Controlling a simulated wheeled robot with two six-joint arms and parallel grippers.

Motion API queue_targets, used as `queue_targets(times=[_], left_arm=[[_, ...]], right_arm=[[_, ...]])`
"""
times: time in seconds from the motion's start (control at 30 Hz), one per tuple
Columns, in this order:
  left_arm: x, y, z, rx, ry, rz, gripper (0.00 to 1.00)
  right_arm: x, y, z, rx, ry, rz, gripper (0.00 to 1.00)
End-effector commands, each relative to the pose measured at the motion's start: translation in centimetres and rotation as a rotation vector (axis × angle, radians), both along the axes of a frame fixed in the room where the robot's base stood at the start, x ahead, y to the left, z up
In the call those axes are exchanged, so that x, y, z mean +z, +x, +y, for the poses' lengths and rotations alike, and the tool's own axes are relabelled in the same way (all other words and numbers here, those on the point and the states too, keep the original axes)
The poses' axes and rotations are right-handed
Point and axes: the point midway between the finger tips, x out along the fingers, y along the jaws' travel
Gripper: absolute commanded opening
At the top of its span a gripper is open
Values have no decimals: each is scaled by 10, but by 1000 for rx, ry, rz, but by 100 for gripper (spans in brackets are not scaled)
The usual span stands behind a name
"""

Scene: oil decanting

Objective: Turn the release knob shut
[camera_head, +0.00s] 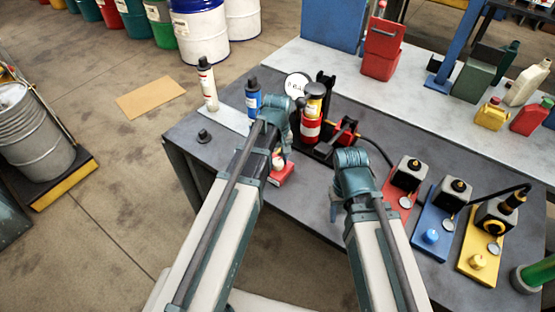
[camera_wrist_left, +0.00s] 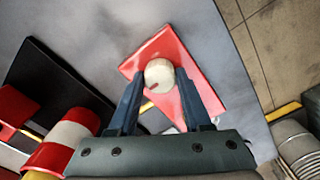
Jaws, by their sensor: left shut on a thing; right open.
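The release knob (camera_wrist_left: 160,74) is a round cream-white knob with a small dark red mark. It stands on a red plate (camera_wrist_left: 178,48) on the grey table. In the head view the knob (camera_head: 278,163) and its red plate (camera_head: 283,177) show just right of my left wrist. My left gripper (camera_wrist_left: 159,84) is shut on the knob, with one dark finger on each side of it. In the head view my left gripper (camera_head: 276,152) is partly hidden by its own wrist. My right gripper (camera_head: 336,208) is open over the table, apart from the knob; its fingers are mostly hidden.
A red-and-white banded cylinder (camera_head: 311,131) on a black stand and a white round gauge (camera_head: 297,86) stand behind the knob. Blue (camera_head: 253,98) and white (camera_head: 207,84) bottles stand left. Red, blue (camera_head: 432,236) and yellow plates with dark boxes lie right of my right arm.

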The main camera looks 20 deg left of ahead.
Motion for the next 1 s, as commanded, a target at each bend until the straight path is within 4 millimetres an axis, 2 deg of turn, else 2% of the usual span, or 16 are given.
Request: queue_targets(times=[0.37,0.4,0.57,1.0], left_arm=[[0,0,0,7,0,0,0],[0,0,0,7,0,0,51],[0,0,0,6,0,0,79],[5,0,0,5,0,0,79]], right_arm=[[0,0,0,0,0,0,50],[0,0,0,0,0,0,50],[0,0,0,0,0,0,50],[5,0,0,0,0,0,50]])
